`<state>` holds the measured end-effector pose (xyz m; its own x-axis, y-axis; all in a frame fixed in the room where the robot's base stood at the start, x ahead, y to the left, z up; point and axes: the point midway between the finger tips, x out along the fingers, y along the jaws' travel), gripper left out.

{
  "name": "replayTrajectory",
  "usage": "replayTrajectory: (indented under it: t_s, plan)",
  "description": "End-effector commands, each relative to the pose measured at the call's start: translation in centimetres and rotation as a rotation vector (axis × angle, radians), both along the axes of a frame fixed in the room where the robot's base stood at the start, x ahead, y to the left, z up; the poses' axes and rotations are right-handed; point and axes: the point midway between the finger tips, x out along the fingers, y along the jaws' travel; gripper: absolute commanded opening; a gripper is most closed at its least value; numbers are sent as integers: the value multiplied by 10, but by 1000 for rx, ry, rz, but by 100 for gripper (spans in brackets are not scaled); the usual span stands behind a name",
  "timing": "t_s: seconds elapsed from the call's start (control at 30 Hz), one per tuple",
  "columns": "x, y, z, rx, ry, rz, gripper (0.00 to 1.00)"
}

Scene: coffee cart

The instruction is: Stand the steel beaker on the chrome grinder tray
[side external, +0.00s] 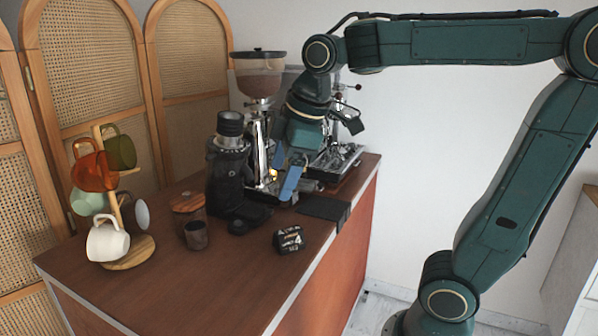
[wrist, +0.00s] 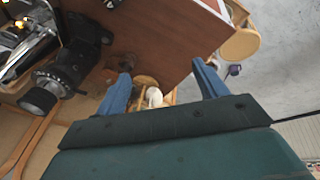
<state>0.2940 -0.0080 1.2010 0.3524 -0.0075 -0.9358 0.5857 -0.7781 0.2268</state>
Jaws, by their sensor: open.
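My gripper (side external: 283,180) has its two blue fingers spread, pointing down in front of the chrome grinder (side external: 260,135). The grinder carries a bean hopper; its tray is low at its foot, mostly hidden by the black grinder and my fingers. Shiny metal (side external: 271,174) shows beside my fingers at the grinder's foot; I cannot tell whether it is the steel beaker or part of the grinder. In the wrist view my gripper (wrist: 161,68) is open with nothing between its fingers, and chrome parts (wrist: 22,55) show at the left edge.
A black grinder (side external: 228,175) stands left of my gripper. A wooden canister (side external: 187,205) and dark cup (side external: 196,235) are nearer. A black patterned box (side external: 289,240) and black mat (side external: 322,207) lie toward the right edge. A mug tree (side external: 130,250) stands left. The front counter (side external: 215,285) is clear.

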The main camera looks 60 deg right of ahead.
Motion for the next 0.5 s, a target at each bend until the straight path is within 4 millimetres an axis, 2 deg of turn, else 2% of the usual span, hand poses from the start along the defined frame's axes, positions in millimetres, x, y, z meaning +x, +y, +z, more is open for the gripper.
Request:
replayTrajectory:
  t_s: [0.03, 0.3, 0.5]
  plan:
    - [-15, 2, -3, 23, -16, -58, 71]
    - [-77, 7, -29, 168, -87, -382, 71]
    - [-106, 8, -49, 254, -119, -553, 71]
